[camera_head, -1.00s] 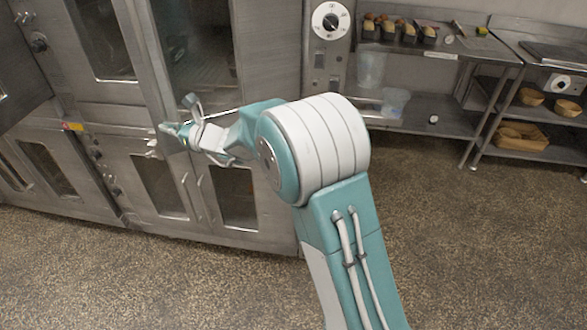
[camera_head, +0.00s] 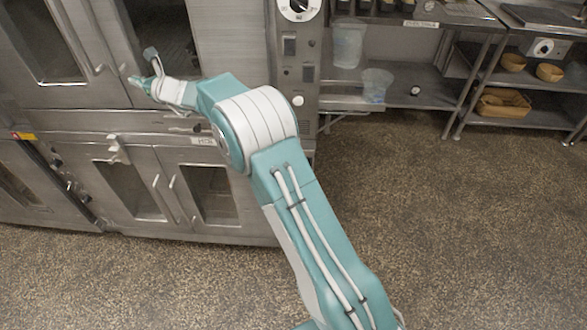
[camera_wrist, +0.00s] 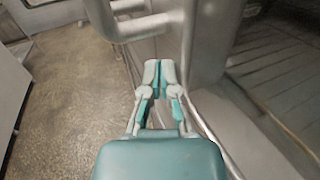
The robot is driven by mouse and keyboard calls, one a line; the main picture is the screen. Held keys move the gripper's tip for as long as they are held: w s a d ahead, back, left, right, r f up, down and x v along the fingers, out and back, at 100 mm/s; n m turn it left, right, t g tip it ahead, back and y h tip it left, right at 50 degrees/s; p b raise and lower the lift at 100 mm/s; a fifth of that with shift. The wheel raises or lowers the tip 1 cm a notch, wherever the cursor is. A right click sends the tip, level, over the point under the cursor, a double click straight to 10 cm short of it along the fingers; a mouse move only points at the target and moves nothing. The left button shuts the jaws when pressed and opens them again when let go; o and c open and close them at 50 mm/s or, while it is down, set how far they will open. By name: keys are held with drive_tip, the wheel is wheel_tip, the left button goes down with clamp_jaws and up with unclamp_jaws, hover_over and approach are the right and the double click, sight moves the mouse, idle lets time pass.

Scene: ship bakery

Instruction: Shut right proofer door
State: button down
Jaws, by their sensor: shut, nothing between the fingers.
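In the head view the upper right proofer door (camera_head: 115,40) has a steel frame and a dark window, with the upper left door (camera_head: 88,50) beside it. I cannot tell whether the right door sits flush or a little ajar. My gripper (camera_head: 143,70) is in front of the right door's lower part. In the wrist view my gripper (camera_wrist: 158,72) is shut and empty, its fingertips close to a steel panel just below a bar handle (camera_wrist: 150,27). Contact cannot be told. A dark racked interior shows at the right there.
Lower doors (camera_head: 130,190) with windows and handles look shut. A control column (camera_head: 297,60) stands right of the proofer. Steel shelving (camera_head: 425,95) with tubs and baskets is farther right. The speckled floor (camera_head: 430,230) is clear.

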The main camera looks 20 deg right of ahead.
drive_tip(key=shift+w+r, duration=0.1)
drive_tip(key=shift+w, duration=0.2)
drive_tip(key=shift+w+a+f, duration=0.2)
drive_tip(key=shift+a, duration=0.3)
drive_tip(key=shift+w+d, duration=0.1)
drive_tip(key=shift+d, duration=0.25)
